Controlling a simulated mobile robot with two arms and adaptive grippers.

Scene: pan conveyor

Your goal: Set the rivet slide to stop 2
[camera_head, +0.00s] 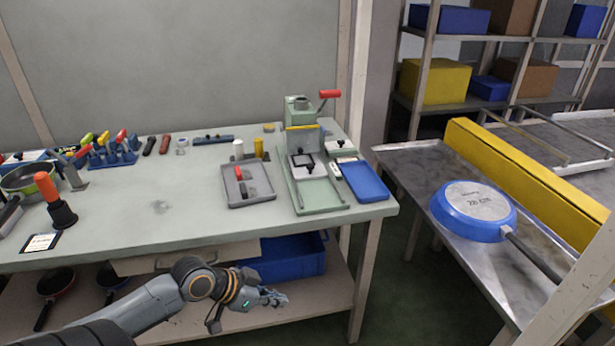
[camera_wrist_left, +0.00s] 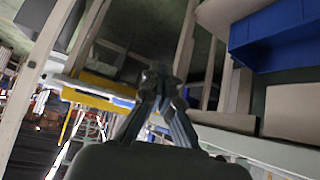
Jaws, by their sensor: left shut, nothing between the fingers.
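The green rivet device (camera_head: 320,197) stands at the right end of the workbench. It has a tall green block and a lever with a red knob (camera_head: 329,94). On its bed sits a small dark-framed square piece (camera_head: 303,161), which may be the slide; stop marks are too small to read. My left gripper (camera_head: 283,299) is below and in front of the bench edge, left of the device and well apart from it. It is shut and empty; its fingers also show in the left wrist view (camera_wrist_left: 158,76). My right gripper is not in view.
The workbench (camera_head: 130,215) has a clear middle. A grey tray (camera_head: 262,199) and a blue tray (camera_head: 363,182) flank the device. Below the bench top is a shelf with a blue bin (camera_head: 290,262). A blue pan (camera_head: 466,227) lies on the metal conveyor table at right.

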